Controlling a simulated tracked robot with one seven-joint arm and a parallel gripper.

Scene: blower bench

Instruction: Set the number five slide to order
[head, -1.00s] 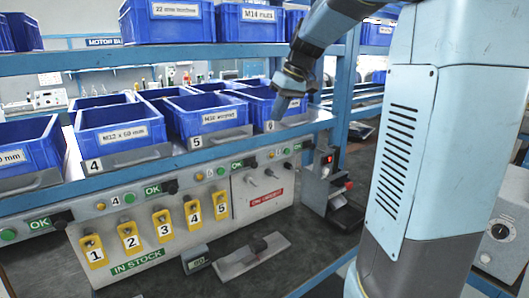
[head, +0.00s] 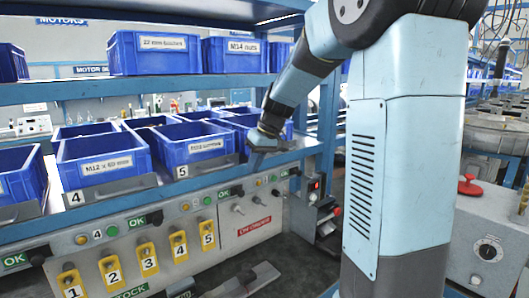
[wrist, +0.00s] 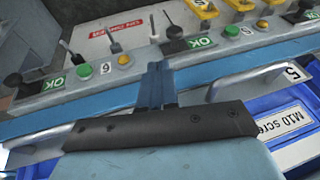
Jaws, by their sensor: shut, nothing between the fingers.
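The number five slide (head: 208,235) is the rightmost of several numbered yellow slides on the grey panel below the bins. Its dark knob shows near the top of the yellow plate. The green IN STOCK label is at the panel's bottom, partly cut off. In the wrist view, which is upside down, a yellow slide (wrist: 203,9) shows at the top edge, its number not readable. My gripper (head: 260,150) is shut and empty, by the shelf edge, above and right of the five slide and apart from it. Its fingers (wrist: 155,84) also show in the wrist view.
Blue bins (head: 102,162) stand on the shelf above the panel, with metal handles in front. Toggle switches (head: 238,208) and a red label sit right of the slides. Green and amber buttons line the strip above. A grey object (head: 250,282) lies on the bench below.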

